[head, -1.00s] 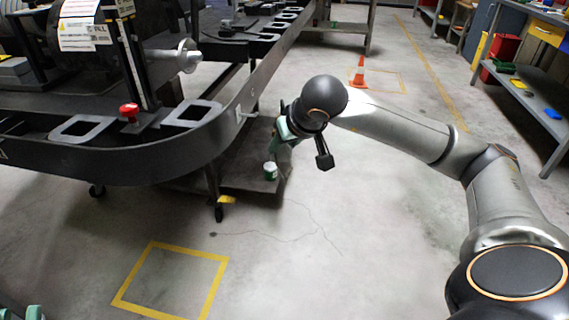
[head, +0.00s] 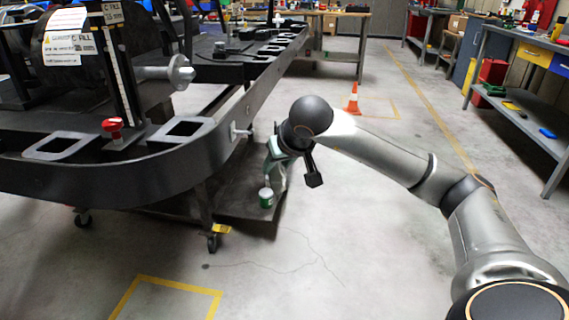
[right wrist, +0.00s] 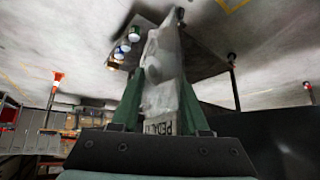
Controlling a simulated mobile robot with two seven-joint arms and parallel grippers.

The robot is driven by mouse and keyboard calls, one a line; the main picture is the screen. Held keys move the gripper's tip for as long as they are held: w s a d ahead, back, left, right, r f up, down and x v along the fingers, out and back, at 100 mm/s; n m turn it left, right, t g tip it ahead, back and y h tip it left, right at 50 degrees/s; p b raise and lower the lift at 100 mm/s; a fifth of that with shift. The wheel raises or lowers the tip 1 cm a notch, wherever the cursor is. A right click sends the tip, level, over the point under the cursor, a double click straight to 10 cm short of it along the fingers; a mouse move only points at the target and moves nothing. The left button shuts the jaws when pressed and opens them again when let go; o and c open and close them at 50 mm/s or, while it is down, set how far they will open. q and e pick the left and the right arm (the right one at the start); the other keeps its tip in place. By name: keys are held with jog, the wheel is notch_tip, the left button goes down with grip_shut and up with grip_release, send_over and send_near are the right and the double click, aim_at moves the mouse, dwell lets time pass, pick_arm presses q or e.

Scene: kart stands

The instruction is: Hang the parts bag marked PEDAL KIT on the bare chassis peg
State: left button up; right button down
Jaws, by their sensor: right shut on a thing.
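My right gripper (head: 271,160) is just right of and a little below the bare silver chassis peg (head: 240,132) in the head view. The peg sticks out from the side of the dark kart frame (head: 150,178). In the right wrist view the green fingers of my right gripper (right wrist: 163,100) are shut on a clear, greyish parts bag (right wrist: 162,65). Its label is partly readable as "PEDAL", upside down. In the head view the bag is mostly hidden by my wrist and hard to make out. The bag appears apart from the peg. My left gripper is not in view.
A green and white tin (head: 266,197) stands on the low shelf (head: 245,209) under the frame. A larger silver spindle (head: 180,73) and a red knob (head: 112,126) are on the kart. An orange cone (head: 353,98) and workbenches stand farther back. The floor in front is clear.

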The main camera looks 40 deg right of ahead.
jog(key=w+a+f+p, duration=0.1)
jog(key=w+a, duration=0.3)
jog(key=w, duration=0.1)
jog(key=shift+w+a+f, duration=0.2)
jog(key=shift+w+a, duration=0.05)
jog(key=shift+a, duration=0.1)
dwell(0.6)
dwell(0.6)
jog(key=shift+c, duration=1.7)
grip_release()
